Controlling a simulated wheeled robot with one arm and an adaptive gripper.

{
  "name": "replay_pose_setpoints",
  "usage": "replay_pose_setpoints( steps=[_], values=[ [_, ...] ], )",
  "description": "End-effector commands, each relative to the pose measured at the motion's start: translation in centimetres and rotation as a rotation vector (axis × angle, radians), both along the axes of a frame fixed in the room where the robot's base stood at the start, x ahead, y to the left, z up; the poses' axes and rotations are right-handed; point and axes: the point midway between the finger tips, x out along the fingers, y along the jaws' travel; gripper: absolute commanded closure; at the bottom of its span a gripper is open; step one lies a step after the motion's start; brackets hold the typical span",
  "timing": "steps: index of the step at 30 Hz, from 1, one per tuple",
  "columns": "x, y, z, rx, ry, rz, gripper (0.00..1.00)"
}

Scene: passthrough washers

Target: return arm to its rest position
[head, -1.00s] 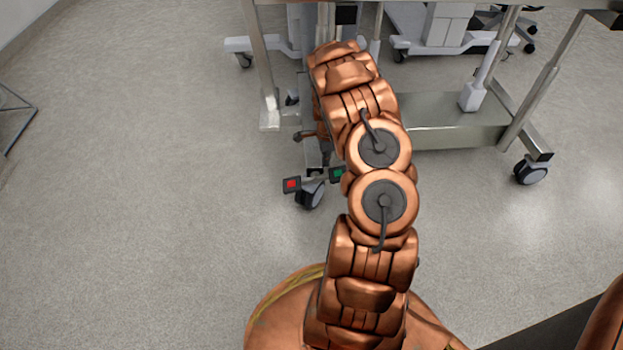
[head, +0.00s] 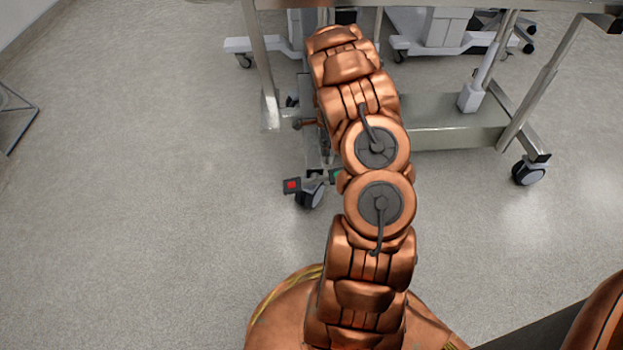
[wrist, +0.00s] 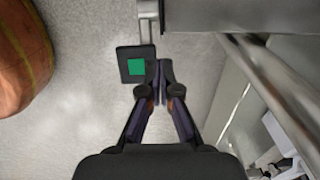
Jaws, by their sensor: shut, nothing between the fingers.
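My copper-coloured arm reaches up the middle of the head view, and its upper links overlap the near end of a metal table. My gripper (wrist: 160,82) shows in the wrist view with its two dark fingers together and nothing between them. In the head view the gripper is largely hidden behind the arm. A dark pedal with a green square (wrist: 136,66) lies right beside the fingertips in the wrist view; I cannot tell whether they touch. A pedal with a red square (head: 292,185) shows left of my arm in the head view.
The wheeled metal table (head: 450,134) stands ahead, with a leg (head: 262,70) left of my arm and a caster (head: 529,172) at right. White wheeled equipment (head: 440,40) stands behind it. The floor (head: 130,200) at left is clear.

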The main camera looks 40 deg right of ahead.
Motion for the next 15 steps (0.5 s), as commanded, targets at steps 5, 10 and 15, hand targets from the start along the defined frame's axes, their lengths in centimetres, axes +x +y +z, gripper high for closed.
replay_pose_setpoints(
  steps=[5,10,15],
  values=[
    [0.02,0.01,1.04,-0.001,-0.001,0.0,1.0],
    [-0.02,0.01,1.06,0.0,0.0,0.0,1.0],
    [-0.01,0.01,1.06,0.0,0.0,0.0,1.0]
  ],
)
